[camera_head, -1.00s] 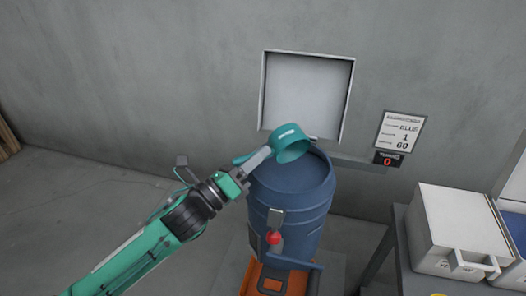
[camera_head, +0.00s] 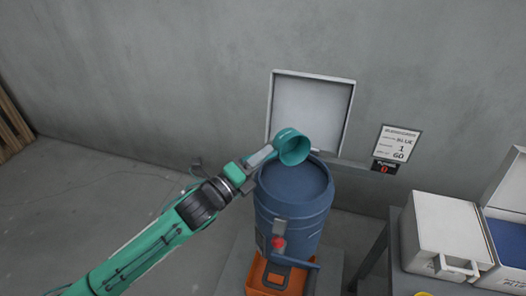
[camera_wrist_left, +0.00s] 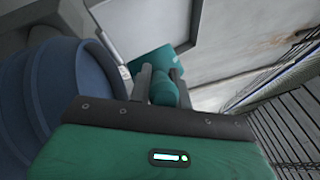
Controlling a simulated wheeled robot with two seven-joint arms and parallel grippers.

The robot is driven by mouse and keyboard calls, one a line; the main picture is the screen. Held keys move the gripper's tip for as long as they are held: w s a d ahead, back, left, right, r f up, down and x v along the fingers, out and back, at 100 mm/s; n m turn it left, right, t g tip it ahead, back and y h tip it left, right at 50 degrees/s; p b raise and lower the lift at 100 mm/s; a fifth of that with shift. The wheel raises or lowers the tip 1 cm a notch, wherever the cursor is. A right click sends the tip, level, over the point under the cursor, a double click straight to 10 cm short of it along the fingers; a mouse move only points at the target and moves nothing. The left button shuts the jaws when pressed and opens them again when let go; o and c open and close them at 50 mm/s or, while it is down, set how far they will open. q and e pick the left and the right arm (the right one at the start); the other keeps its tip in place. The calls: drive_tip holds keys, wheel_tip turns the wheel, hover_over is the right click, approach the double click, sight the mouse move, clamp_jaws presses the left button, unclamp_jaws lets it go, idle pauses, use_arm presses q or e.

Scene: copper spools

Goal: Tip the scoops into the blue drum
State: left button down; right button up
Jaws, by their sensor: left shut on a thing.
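The blue drum (camera_head: 290,205) stands upright on an orange base (camera_head: 275,280) in front of the wall; its top looks covered by a flat blue surface. My left gripper (camera_head: 262,157) is shut on the handle of a teal scoop (camera_head: 292,147). The scoop is over the back left of the drum's top, with its round opening turned toward the head camera and its inside looking empty. In the left wrist view the gripper fingers (camera_wrist_left: 158,85) clasp the teal handle, and the drum (camera_wrist_left: 65,90) is at the left. My right gripper is out of view.
A white square panel (camera_head: 310,105) stands behind the drum. A sign (camera_head: 398,143) reading BLUE, 1, 60 has a red display (camera_head: 384,167) below it. White boxes (camera_head: 440,235) stand on a bench at the right.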

use_arm(q)
drive_tip(key=n+g+y+p, duration=0.1)
drive_tip(key=n+p, duration=0.3)
drive_tip(key=w+n+g+y+p, duration=0.1)
drive_tip(key=n+g+p, duration=0.1)
drive_tip(key=n+p, duration=0.2)
drive_tip(key=w+a+n+g+y+p, duration=0.1)
drive_tip(key=n+g+p, duration=0.1)
drive_tip(key=n+p, duration=0.2)
drive_tip(key=shift+w+r+n, duration=0.1)
drive_tip(key=shift+r+n, duration=0.1)
drive_tip(key=shift+n, duration=0.9)
drive_tip(key=shift+r+p, duration=0.3)
drive_tip(key=shift+r, duration=2.05)
drive_tip(key=shift+d, duration=0.1)
